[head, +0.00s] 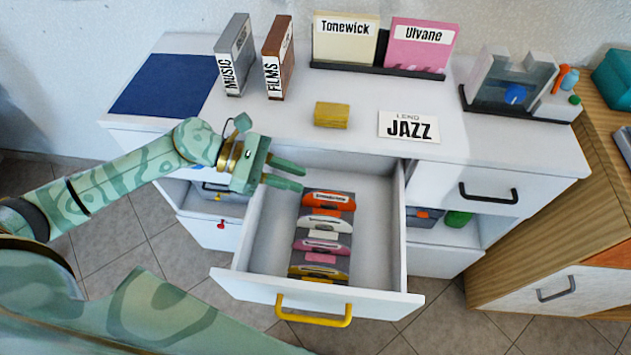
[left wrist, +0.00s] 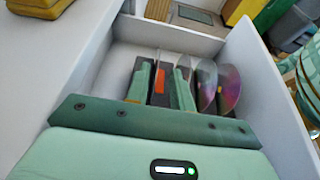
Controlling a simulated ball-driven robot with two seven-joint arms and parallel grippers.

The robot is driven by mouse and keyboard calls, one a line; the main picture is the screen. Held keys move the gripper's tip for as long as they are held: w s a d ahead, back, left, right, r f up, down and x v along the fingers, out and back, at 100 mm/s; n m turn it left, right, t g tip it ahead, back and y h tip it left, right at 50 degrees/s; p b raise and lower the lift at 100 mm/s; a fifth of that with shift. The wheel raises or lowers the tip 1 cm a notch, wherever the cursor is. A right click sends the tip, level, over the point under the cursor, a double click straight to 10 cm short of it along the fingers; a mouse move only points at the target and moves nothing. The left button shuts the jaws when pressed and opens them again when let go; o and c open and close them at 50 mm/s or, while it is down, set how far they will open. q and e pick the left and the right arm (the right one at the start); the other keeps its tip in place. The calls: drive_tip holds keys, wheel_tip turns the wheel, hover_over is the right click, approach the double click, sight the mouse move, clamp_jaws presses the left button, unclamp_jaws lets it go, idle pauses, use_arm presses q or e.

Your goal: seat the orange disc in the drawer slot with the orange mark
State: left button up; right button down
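My left gripper (head: 302,177) is over the back of the open drawer (head: 375,215), behind the row of slots. Its two fingers are apart and nothing shows between them in the head view. The orange-marked slot (head: 328,200) is the rearmost of the row, with a white label; grey, pink and yellow parts follow towards the front. In the left wrist view, an orange patch (left wrist: 161,80) shows between the fingers, beyond them. Shiny discs (left wrist: 230,88) stand upright to their right. I cannot tell an orange disc apart. My right gripper is not in view.
A yellow block (head: 331,115) and a JAZZ card (head: 408,127) lie on the cabinet top above the drawer. Upright MUSIC (head: 234,56) and FILMS (head: 278,58) boxes stand behind. The drawer's yellow handle (head: 313,310) faces front. White drawer walls bound the gripper's room.

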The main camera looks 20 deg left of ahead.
use_arm(q)
drive_tip(key=v, duration=0.4)
drive_tip(key=shift+s+a+r, duration=0.1)
drive_tip(key=shift+a, duration=0.2)
